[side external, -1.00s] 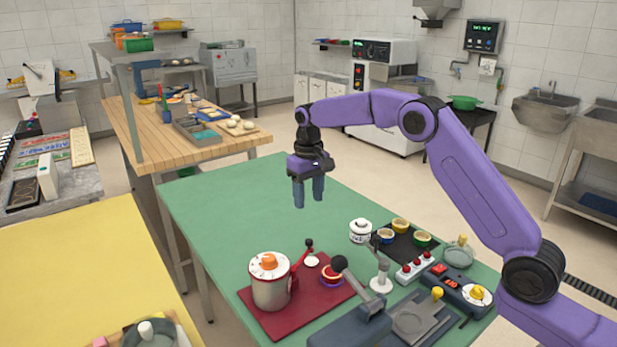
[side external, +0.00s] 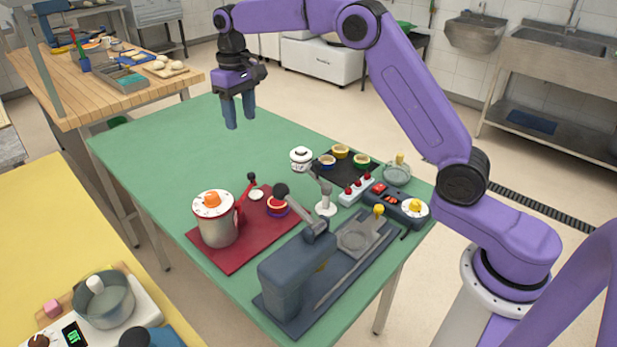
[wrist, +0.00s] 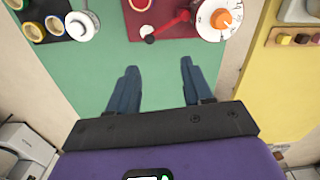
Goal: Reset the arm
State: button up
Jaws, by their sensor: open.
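My gripper (side external: 239,110) hangs above the far left part of the green table (side external: 150,140), fingers pointing down. Its two blue fingers are apart with nothing between them. In the wrist view my gripper (wrist: 157,80) also shows open and empty, with bare green tabletop beyond the fingertips. My purple arm reaches across from the right side.
On the table stand a white-and-grey pot with an orange knob (side external: 212,205) on a red mat (side external: 238,255), a dark grey press (side external: 283,285), a white lidded jar (side external: 301,158) and a black mat with small rings (side external: 340,172). A yellow table (side external: 60,225) is at left. The far left tabletop is clear.

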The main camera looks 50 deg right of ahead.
jog(key=s+a+n, duration=0.1)
jog(key=s, duration=0.5)
jog(key=s+a+n, duration=0.2)
jog(key=s, duration=0.5)
jog(key=s+a+r+n, duration=0.1)
jog(key=s+a+n, duration=0.1)
jog(key=s, duration=0.4)
jog(key=shift+s+a, duration=0.1)
jog(key=shift+s, duration=0.3)
jog(key=s+d+f+n, duration=0.2)
jog(key=s+d, duration=0.1)
jog(key=s, duration=0.4)
jog(key=s+d+f+n, duration=0.1)
jog(key=s+d+n, duration=0.1)
jog(key=s, duration=0.6)
jog(key=s+d+f+n, duration=0.2)
jog(key=s+d, duration=0.2)
jog(key=s, duration=0.4)
jog(key=shift+s+f, duration=0.15)
jog(key=shift+f, duration=0.15)
